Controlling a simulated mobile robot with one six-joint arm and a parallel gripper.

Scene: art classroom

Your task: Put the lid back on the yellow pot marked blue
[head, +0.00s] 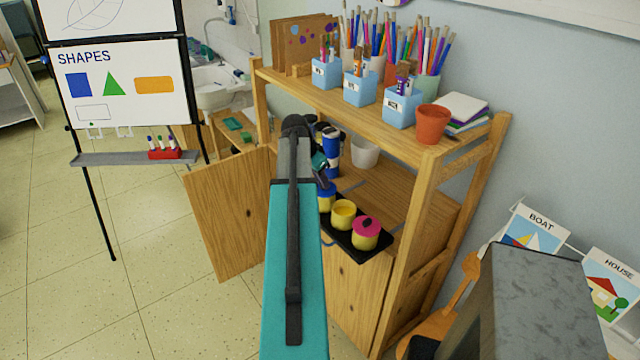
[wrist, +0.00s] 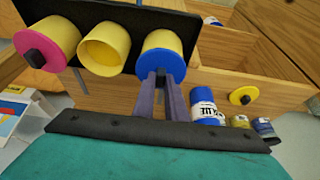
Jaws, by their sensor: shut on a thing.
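A black tray (head: 372,240) on the shelf holds three yellow pots in a row. One end pot (head: 366,234) has a pink lid (wrist: 42,50). The middle pot (head: 343,214) is open and shows its empty yellow inside (wrist: 104,48). At the other end, a blue lid (head: 326,192) sits at the mouth of a yellow pot (wrist: 161,40). My gripper (wrist: 160,78) is shut on the dark knob of the blue lid (wrist: 148,62). I cannot tell whether that lid is fully seated. I see no colour mark on the pots. In the head view my arm partly hides this end.
A white pot (head: 364,152) stands behind the tray. The cabinet door (head: 232,212) is open; the upper shelf (head: 392,128) is above.

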